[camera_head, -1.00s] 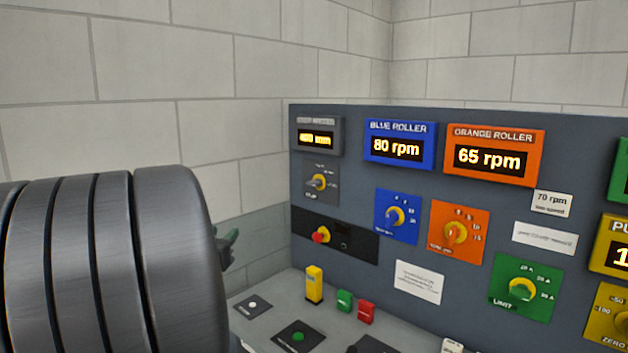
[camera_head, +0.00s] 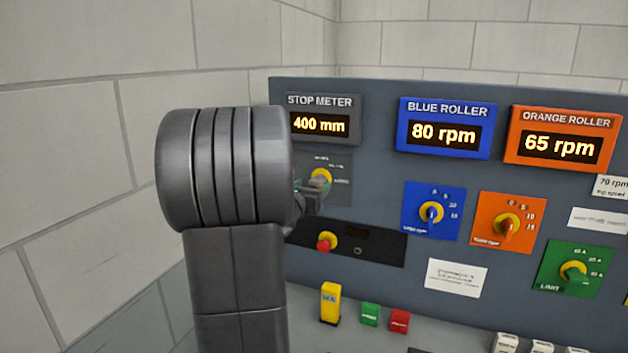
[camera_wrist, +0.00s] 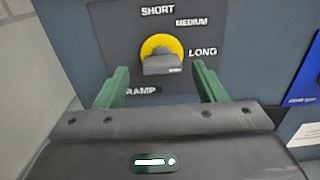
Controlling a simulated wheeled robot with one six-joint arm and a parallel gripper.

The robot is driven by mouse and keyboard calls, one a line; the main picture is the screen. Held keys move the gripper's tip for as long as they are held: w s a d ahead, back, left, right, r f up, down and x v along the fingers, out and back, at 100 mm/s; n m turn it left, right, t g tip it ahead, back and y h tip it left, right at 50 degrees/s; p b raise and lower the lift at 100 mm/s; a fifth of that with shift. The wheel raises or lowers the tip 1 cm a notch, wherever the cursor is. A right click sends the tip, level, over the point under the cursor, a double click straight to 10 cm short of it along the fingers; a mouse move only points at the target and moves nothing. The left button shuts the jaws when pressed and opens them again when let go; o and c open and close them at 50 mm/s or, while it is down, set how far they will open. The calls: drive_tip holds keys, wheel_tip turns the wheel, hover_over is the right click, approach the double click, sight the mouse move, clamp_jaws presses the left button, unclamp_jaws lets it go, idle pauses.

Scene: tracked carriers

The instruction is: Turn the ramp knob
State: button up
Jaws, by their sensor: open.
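The ramp knob (camera_wrist: 160,54) is a yellow disc with a grey bar handle on a dark plate. The plate reads SHORT, MEDIUM and LONG around it and RAMP at the lower left. The bar lies roughly level in the wrist view, with a small pale mark near its right end. In the head view the knob (camera_head: 320,178) sits under the STOP METER display. My gripper (camera_wrist: 160,72) is open, with one green finger on each side of the bar and visible gaps. Whether the fingertips reach past the bar in depth is unclear. In the head view my arm hides the gripper's left part.
A red-tipped yellow knob (camera_head: 327,242) sits just below on a black strip. Blue (camera_head: 434,210) and orange (camera_head: 509,221) knob plates lie to the right. A yellow block (camera_head: 330,303) and green and red buttons stand on the desk. A block wall is at left.

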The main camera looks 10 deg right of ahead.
sight(318, 182)
drive_tip(key=shift+x, duration=1.15)
drive_tip(key=shift+d, duration=0.1)
drive_tip(key=shift+c, duration=0.2)
drive_tip(key=c, duration=0.9)
drive_tip(key=shift+c, duration=0.2)
